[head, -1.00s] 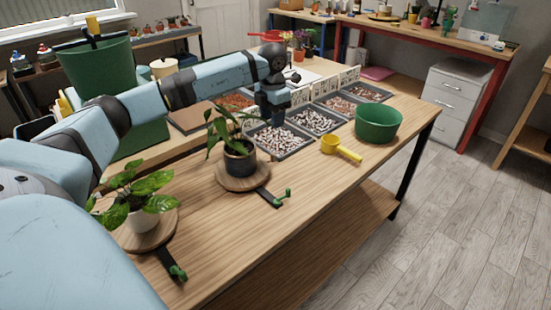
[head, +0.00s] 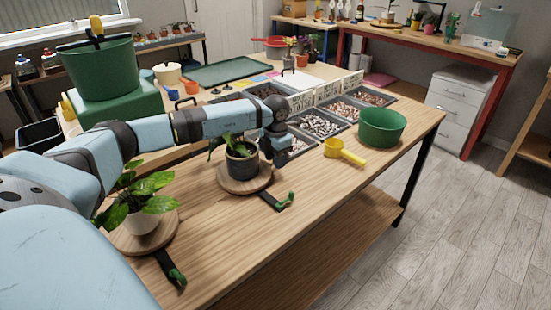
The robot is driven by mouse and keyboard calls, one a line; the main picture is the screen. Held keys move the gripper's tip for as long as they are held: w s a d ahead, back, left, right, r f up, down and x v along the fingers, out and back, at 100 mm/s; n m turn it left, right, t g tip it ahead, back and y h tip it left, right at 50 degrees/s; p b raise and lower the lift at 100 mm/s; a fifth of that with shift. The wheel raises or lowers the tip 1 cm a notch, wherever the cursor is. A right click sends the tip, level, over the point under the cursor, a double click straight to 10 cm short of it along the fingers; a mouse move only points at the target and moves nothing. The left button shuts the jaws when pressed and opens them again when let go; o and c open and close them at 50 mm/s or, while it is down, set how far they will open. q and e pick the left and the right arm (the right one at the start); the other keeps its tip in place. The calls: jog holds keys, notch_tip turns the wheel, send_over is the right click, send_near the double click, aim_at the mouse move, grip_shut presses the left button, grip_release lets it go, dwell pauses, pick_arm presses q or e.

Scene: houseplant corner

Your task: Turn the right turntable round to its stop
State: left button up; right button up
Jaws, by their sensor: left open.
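The right turntable (head: 231,184) is a round wooden disc on the bench, bearing a dark pot (head: 241,168) with a leafy plant. A black arm with a green knob (head: 287,203) sticks out at its front right. My left forearm hides part of the plant. My right gripper is out of view.
A yellow scoop (head: 345,152) and a green bowl (head: 382,128) stand right of my gripper. Compartment trays of pebbles (head: 319,124) lie behind it. The bench front, right of the turntable arms, is bare wood.

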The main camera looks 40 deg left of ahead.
pick_arm(q)
grip_shut()
jog(key=shift+a, duration=0.15)
